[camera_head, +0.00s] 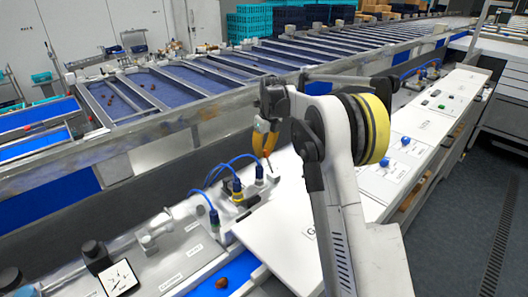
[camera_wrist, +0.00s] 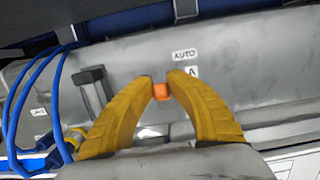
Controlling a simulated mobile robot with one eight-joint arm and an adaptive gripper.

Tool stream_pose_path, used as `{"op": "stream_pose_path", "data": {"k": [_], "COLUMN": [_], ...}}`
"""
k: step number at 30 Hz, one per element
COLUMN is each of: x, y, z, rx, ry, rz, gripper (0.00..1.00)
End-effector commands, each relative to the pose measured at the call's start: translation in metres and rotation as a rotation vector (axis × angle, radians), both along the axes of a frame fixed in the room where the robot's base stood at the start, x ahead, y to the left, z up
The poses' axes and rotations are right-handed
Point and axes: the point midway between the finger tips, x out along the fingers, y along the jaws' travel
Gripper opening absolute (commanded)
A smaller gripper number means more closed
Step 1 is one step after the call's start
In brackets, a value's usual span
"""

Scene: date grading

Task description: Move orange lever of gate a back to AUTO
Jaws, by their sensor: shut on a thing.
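The orange lever (camera_wrist: 161,92) of gate A shows in the wrist view as a small orange block between the tips of my yellow fingers. My gripper (camera_wrist: 160,80) is shut on it. The AUTO label (camera_wrist: 185,55) and the A label (camera_wrist: 192,71) are on the grey metal panel (camera_wrist: 265,95), just beyond and to the right of the lever. In the head view my gripper (camera_head: 265,148) points down beside the conveyor, above the panel. The lever cannot be made out there.
Blue cables (camera_wrist: 28,110) loop at the left of the wrist view, next to a grey metal bracket (camera_wrist: 93,95). In the head view, blue cable plugs (camera_head: 237,186) stand left of my gripper. A white control board (camera_head: 275,222) lies in front; the conveyor frame (camera_head: 130,143) runs behind.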

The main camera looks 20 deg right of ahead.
Motion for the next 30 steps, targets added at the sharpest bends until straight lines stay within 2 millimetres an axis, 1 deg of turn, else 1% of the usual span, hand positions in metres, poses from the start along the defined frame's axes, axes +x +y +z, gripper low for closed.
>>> {"op": "stream_pose_path", "data": {"k": [1,2,3,4,13,16,20,24,30], "x": [0.0,0.0,0.0,0.0,0.0,-0.001,-0.005,-0.01,-0.016], "y": [0.0,0.0,0.0,0.0,0.0,0.0,-0.002,-0.004,-0.006], "z": [-0.001,-0.001,-0.001,-0.001,0.001,0.008,0.03,0.062,0.1], "rx": [0.0,0.0,0.0,0.0,0.0,0.0,0.0,0.0,0.001], "ry": [0.001,0.001,0.001,0.001,0.0,-0.001,-0.001,0.0,0.0], "rz": [0.001,0.001,0.001,0.001,0.0,0.0,0.001,0.001,0.001], "gripper": [0.0,0.24,0.36,0.41,0.41,0.41,0.41,0.41,0.41]}}
